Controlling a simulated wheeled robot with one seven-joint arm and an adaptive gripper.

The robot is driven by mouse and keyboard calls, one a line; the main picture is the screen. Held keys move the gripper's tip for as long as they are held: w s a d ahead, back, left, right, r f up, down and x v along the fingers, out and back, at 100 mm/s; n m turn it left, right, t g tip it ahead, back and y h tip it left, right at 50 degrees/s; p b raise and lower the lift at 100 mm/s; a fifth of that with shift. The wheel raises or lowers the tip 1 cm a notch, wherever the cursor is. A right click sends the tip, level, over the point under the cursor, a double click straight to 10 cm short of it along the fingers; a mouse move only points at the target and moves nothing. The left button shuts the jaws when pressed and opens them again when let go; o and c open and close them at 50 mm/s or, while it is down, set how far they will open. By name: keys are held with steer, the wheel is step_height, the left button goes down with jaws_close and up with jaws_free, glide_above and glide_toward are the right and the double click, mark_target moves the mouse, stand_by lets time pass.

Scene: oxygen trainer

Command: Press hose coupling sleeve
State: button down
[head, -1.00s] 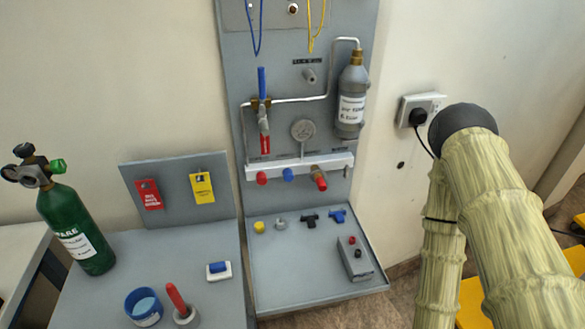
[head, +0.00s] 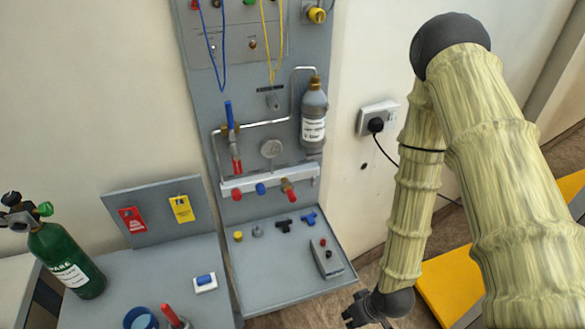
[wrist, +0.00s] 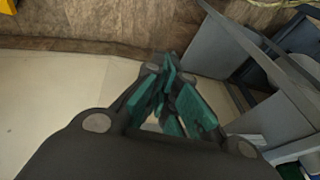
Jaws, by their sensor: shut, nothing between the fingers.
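A white manifold bar (head: 235,186) runs across the grey wall panel, with red and blue fittings along it. The fitting at its right end (head: 289,192) has a brass-coloured collar and a red tip. It is too small to tell which part is the hose coupling sleeve. My gripper (head: 355,311) is low at the bottom edge of the head view, below and right of the bar and well apart from it. In the wrist view my gripper (wrist: 170,72) has its teal fingers together and empty, over pale floor. The manifold is not seen there.
A grey shelf (head: 265,283) below the panel holds small fittings and a grey box (head: 326,260) near my gripper. A green cylinder (head: 70,262) stands left. A grey bottle (head: 314,120) hangs on the panel. A plugged socket (head: 376,118) is on the wall.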

steer(key=w+a+r+n+y+p, duration=0.1)
steer(key=w+a+r+n, duration=0.1)
steer(key=w+r+n, duration=0.3)
steer(key=w+a+r+t+y+p, duration=0.1)
steer(key=w+a+r, duration=0.15)
steer(key=r, duration=0.35)
steer(key=w+a+r+n+y+p, duration=0.1)
steer(key=w+a+r+n, duration=0.15)
steer(key=w+r, duration=0.3)
steer(key=n+t, duration=0.1)
steer(key=n, duration=0.8)
glide_toward(294, 196)
step_height(294, 196, up, 3)
steer(key=s+d, duration=0.1)
steer(key=s, duration=0.1)
steer(key=shift+s, duration=0.15)
steer(key=shift+f, duration=0.15)
